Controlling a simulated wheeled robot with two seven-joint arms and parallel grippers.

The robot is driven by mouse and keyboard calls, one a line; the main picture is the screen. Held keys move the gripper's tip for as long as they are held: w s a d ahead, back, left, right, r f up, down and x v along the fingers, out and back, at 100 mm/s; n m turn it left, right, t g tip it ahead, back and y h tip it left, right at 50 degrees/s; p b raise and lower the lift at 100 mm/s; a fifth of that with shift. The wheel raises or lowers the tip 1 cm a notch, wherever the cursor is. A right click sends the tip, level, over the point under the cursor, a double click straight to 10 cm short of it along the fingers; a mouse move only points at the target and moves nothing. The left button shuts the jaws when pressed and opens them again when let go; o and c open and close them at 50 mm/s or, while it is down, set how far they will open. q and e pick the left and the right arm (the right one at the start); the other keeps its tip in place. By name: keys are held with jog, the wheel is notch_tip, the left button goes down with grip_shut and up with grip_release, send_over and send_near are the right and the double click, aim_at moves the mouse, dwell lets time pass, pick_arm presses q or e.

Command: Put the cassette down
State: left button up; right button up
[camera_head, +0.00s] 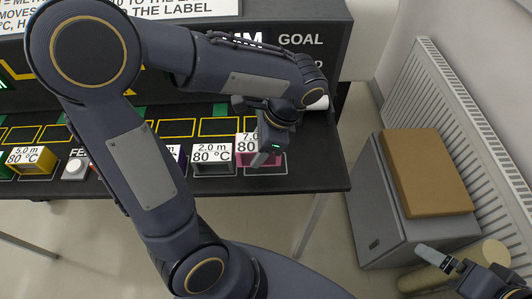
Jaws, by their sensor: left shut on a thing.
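The pink cassette (246,158) carries a white label reading 7.0 and 80 °C, partly covered by my gripper. My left gripper (263,157) reaches down over its right side and is shut on it. The cassette is at the right end of the front row, over a pale outlined spot on the black table (325,178). I cannot tell whether its underside touches the table. My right gripper (440,258) shows only partly at the lower right, away from the table, and its opening is unclear.
A cassette labelled 2.0 m, 80 °C (212,155) stands just left of the pink one. A yellow cassette (31,160) and a white button box (75,168) are farther left. Yellow-outlined spots behind look empty. A grey cabinet with a brown box (425,172) stands right of the table.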

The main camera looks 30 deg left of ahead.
pick_arm(q)
jog(key=w+f, duration=0.2)
jog(key=shift+w+d+f, duration=0.1)
jog(key=shift+f, duration=0.25)
jog(key=shift+w+f, duration=0.15)
jog(key=shift+f, duration=0.75)
jog(key=shift+w+f, duration=0.1)
jog(key=shift+f, duration=0.8)
jog(key=shift+f, duration=0.15)
jog(key=o, duration=1.1)
